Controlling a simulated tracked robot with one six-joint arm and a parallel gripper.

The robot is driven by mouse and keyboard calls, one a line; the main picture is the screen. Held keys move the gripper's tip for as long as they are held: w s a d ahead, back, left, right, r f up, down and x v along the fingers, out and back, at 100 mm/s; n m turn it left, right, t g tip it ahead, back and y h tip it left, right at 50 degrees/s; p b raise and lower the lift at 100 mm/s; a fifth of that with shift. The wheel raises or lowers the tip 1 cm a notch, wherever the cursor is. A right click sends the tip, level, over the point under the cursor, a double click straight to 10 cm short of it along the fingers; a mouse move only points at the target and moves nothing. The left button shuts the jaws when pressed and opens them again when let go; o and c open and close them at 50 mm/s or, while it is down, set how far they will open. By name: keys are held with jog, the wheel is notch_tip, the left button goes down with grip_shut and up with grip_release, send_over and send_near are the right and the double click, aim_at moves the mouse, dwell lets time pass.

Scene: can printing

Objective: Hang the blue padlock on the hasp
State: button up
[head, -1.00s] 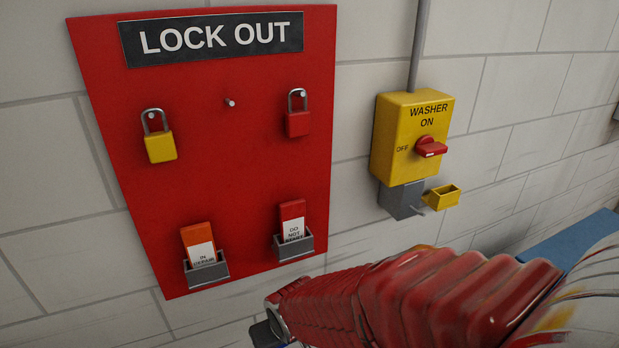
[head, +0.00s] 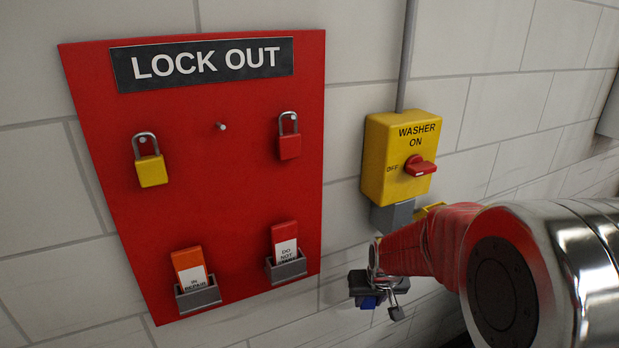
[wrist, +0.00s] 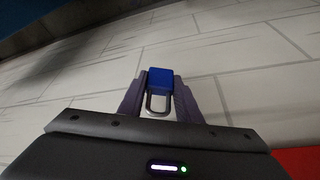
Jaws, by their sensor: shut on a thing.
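My gripper (head: 366,286) is below the washer switch box in the head view, apart from the wall fittings. It is shut on the blue padlock (wrist: 160,86), whose blue body sits between the fingers in the wrist view, with its shackle towards the palm. In the head view only a small blue patch of the padlock (head: 368,302) shows under the gripper. The washer switch box (head: 380,165) is yellow with a red knob (head: 420,167). I cannot make out the hasp; my arm covers the area below right of the box.
The red lockout board (head: 215,210) holds a yellow padlock (head: 151,171), a red padlock (head: 289,147), an empty peg (head: 221,126) and two tag holders (head: 198,297) (head: 286,268). A yellow part (head: 432,209) shows behind my arm. The wall between board and box is clear.

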jog(key=shift+w+d+r, duration=0.15)
jog(key=shift+w+d, duration=0.25)
jog(key=shift+d, duration=0.2)
jog(key=shift+w+d+r, duration=0.15)
jog(key=shift+w+d, duration=0.25)
jog(key=shift+d, duration=0.15)
jog(key=shift+w+a, duration=0.1)
jog(key=shift+a, duration=0.6)
